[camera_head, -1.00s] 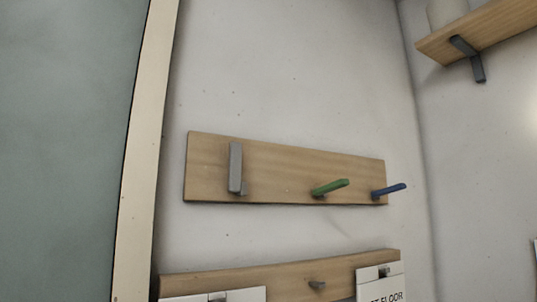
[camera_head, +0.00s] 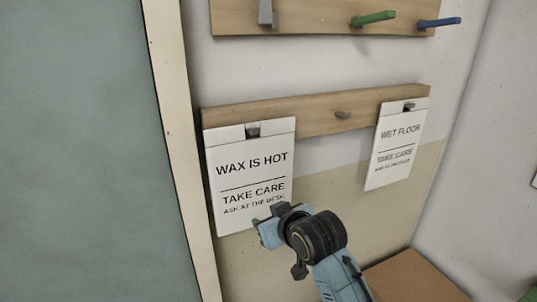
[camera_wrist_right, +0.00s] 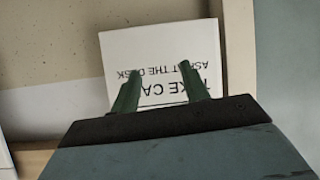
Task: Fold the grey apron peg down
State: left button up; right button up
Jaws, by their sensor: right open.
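The grey apron peg (camera_head: 266,13) is on the upper wooden board (camera_head: 315,20), at the top edge of the head view. Only its lower part shows; its upper part is cut off. My right gripper (camera_head: 267,226) is below it, in front of the lower edge of the left sign. In the right wrist view its two green fingers (camera_wrist_right: 160,86) are apart with nothing between them, facing that sign. The gripper is well away from the peg. My left gripper is in neither view.
Green (camera_head: 373,19) and blue (camera_head: 439,22) pegs stick out right of the grey one. A brown surface (camera_head: 415,277) is at lower right.

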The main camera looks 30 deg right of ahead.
jog(key=s+d+r+m+t+h+p, duration=0.2)
jog(key=r+t, duration=0.9)
jog(key=r, duration=3.3)
pick_arm(q)
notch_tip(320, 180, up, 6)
jog(key=p, duration=0.4)
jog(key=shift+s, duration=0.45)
pick_arm(e)
jog(key=d+x, duration=0.1)
jog(key=x, duration=1.1)
jog(key=shift+f+y, duration=0.25)
jog(key=shift+y, duration=0.15)
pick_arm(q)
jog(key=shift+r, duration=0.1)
pick_arm(e)
jog(key=shift+w, duration=0.1)
grip_shut()
